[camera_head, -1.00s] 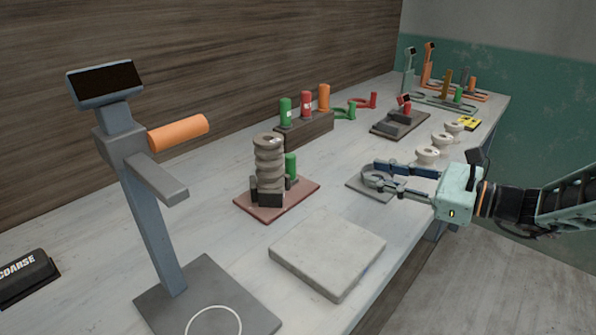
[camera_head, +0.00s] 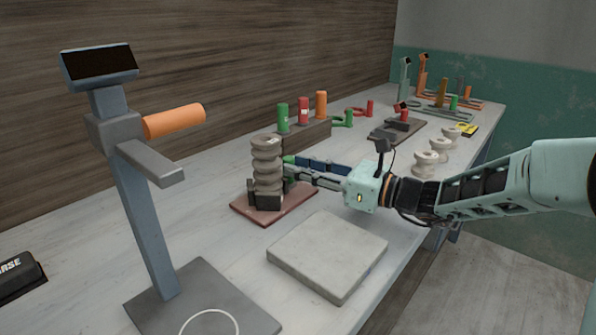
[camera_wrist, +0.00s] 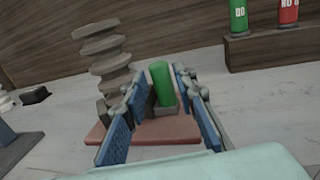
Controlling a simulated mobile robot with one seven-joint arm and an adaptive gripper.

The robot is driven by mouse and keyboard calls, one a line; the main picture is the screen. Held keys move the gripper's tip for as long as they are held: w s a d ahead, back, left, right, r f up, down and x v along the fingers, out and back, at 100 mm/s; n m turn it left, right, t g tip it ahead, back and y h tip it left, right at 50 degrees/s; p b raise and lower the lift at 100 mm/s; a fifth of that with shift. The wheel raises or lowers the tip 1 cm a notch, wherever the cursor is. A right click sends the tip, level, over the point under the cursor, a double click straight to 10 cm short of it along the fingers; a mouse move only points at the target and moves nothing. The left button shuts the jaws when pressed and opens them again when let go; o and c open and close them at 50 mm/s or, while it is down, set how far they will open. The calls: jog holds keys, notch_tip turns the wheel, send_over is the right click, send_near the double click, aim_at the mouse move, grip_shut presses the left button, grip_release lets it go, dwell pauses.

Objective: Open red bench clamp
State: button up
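The clamp has a dull red base (camera_head: 291,204), with dark jaws (camera_head: 264,200) low around a stacked, ribbed clay-coloured column (camera_head: 266,165). Its upright green handle (camera_wrist: 162,85) stands on the base (camera_wrist: 155,134) beside the column (camera_wrist: 104,50). My gripper (camera_head: 289,170) reaches in from the right at the handle, which it mostly hides in the head view. In the wrist view my gripper (camera_wrist: 163,78) is open, with one finger on each side of the green handle. Contact with the handle is not clear. The jaws are partly hidden by the left finger.
A pale slab (camera_head: 328,252) lies in front of the clamp. A grey stand with an orange handle (camera_head: 174,121) is at left. A dark block (camera_head: 306,136) with green, red and orange cylinders is behind. A smaller dark fixture with a red handle (camera_head: 403,114) is farther back.

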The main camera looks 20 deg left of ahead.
jog(key=shift+a, duration=0.45)
jog(key=shift+c, duration=0.2)
grip_shut()
jog(key=w+p, duration=0.1)
jog(key=w+d+p, duration=0.1)
jog(key=w, duration=0.1)
jog(key=shift+w+r, duration=0.1)
jog(key=shift+r, duration=0.1)
jog(key=shift+w+d+f, duration=0.1)
jog(key=shift+w, duration=0.15)
